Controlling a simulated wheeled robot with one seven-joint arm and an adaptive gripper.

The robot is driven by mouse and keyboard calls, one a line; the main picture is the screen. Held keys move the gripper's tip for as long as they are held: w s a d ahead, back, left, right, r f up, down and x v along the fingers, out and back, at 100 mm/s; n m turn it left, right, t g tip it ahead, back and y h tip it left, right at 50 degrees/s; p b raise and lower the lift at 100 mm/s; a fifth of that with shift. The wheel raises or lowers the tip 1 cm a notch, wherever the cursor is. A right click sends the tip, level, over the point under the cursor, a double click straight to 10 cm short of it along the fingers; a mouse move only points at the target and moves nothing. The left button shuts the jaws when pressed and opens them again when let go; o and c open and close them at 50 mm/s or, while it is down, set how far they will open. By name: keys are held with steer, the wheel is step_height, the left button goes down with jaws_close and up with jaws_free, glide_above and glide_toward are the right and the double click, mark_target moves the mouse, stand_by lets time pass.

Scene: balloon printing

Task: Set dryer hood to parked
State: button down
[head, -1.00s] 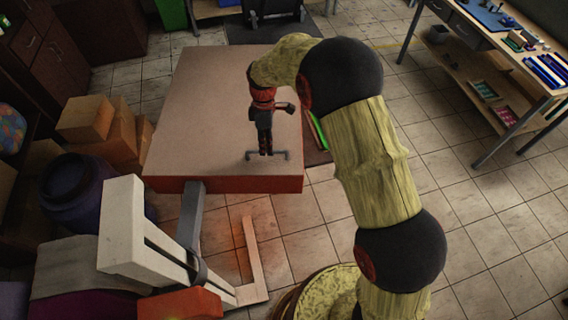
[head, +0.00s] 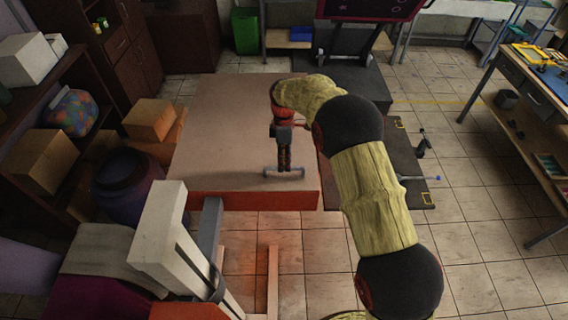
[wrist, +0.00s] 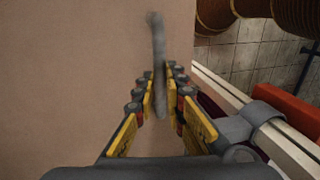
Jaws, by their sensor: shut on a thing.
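The dryer hood (head: 225,130) is a large flat brown panel with an orange-red front edge, at the left middle of the head view. A grey post (head: 209,225) stands at its front edge. A grey bar handle (head: 270,173) is on its top near the front right corner. My gripper (head: 284,165) reaches down over the hood and is shut on this handle. In the wrist view the grey bar (wrist: 157,45) runs between the yellow-padded fingers (wrist: 160,88). The brown hood surface fills the left of that view.
A dark board with yellow corner marks (head: 410,165) lies right of the hood. A white slotted beam (head: 160,235) stands at the front left. Cardboard boxes (head: 150,118) and a dark blue barrel (head: 125,180) are close on the left. Tiled floor (head: 480,230) is open on the right.

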steer(key=shift+w+a+r, duration=0.15)
steer(key=shift+w+a, duration=0.05)
steer(key=shift+a, duration=0.1)
steer(key=c, duration=2.1)
jaws_free()
steer(key=shift+w+a, duration=0.1)
steer(key=shift+a, duration=0.05)
steer(key=shift+o, duration=1.3)
steer(key=v, duration=1.1)
steer(key=shift+r, duration=0.35)
